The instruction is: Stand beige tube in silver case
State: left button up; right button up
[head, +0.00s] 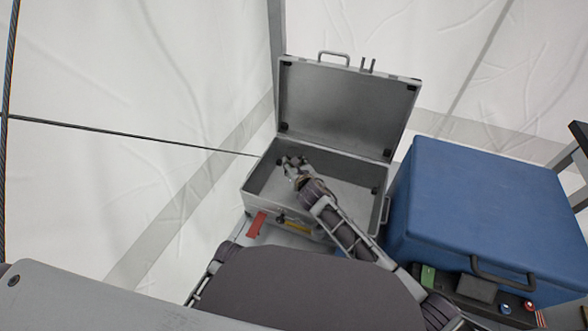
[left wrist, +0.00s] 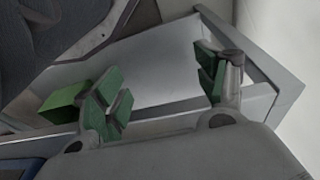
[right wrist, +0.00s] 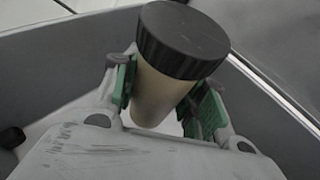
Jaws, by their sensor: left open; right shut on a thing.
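The silver case (head: 345,105) stands open at the centre of the head view, its lid raised at the back. My right gripper (head: 292,164) reaches down inside it. In the right wrist view the gripper (right wrist: 168,92) is shut on the beige tube (right wrist: 158,92), which has a black ridged cap (right wrist: 183,40). The tube leans a little in that picture, between the case walls; its lower end is hidden, so I cannot tell if it touches the floor. My left gripper (left wrist: 160,92) is open and empty in the left wrist view; I cannot make it out in the head view.
A blue box (head: 490,205) stands close to the right of the case. A red item (head: 257,224) lies at the case's front left. Small items, including a green one (head: 428,276), sit at the lower right. A green block (left wrist: 64,104) is beside a left finger. White tent walls (head: 140,80) stand behind.

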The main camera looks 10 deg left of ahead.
jog(key=shift+f, duration=0.8)
pick_arm(q)
jog(key=shift+s+d+r, duration=0.1)
jog(key=shift+d+r, duration=0.1)
jog(key=shift+r, duration=0.5)
jog(key=shift+w+r+b, duration=0.25)
jog(key=shift+w+b, duration=0.05)
jog(key=shift+w, duration=0.05)
pick_arm(e)
jog(key=shift+f, duration=0.6)
jog(key=o, duration=1.2)
pick_arm(q)
jog(key=shift+s, duration=0.1)
